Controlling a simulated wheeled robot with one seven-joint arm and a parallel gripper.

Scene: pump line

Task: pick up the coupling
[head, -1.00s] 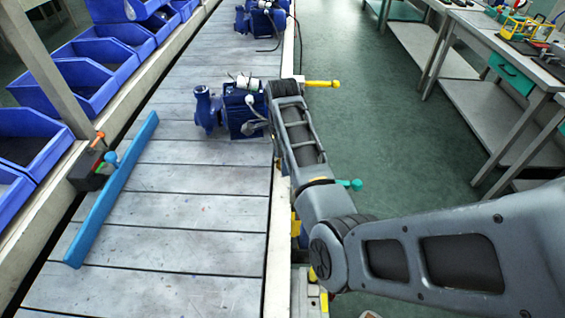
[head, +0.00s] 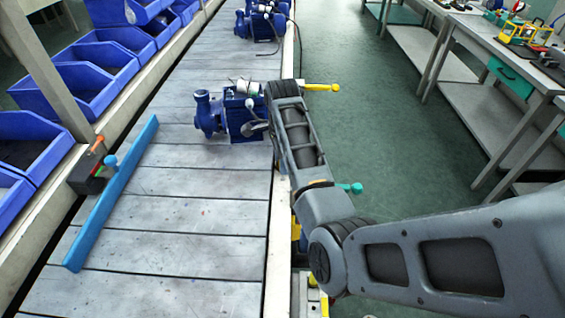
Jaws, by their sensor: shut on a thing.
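A blue pump (head: 209,116) with a motor block stands on the grey slatted line, left of the end of my arm. A small white and silver cylinder (head: 244,87) lies at the top of the motor block, close to my wrist. A grey cable or lever shape shows low on the block's right side. I cannot make out which part is the coupling. My wrist covers the right side of the pump, and my gripper's fingers are hidden behind it.
A long blue bar (head: 112,196) lies slantwise across the line. Blue bins (head: 84,88) line the left side. A second pump (head: 257,25) stands farther up the line. A yellow-tipped handle (head: 322,88) sticks out right of my wrist. Workbenches (head: 490,55) stand right; green floor between is clear.

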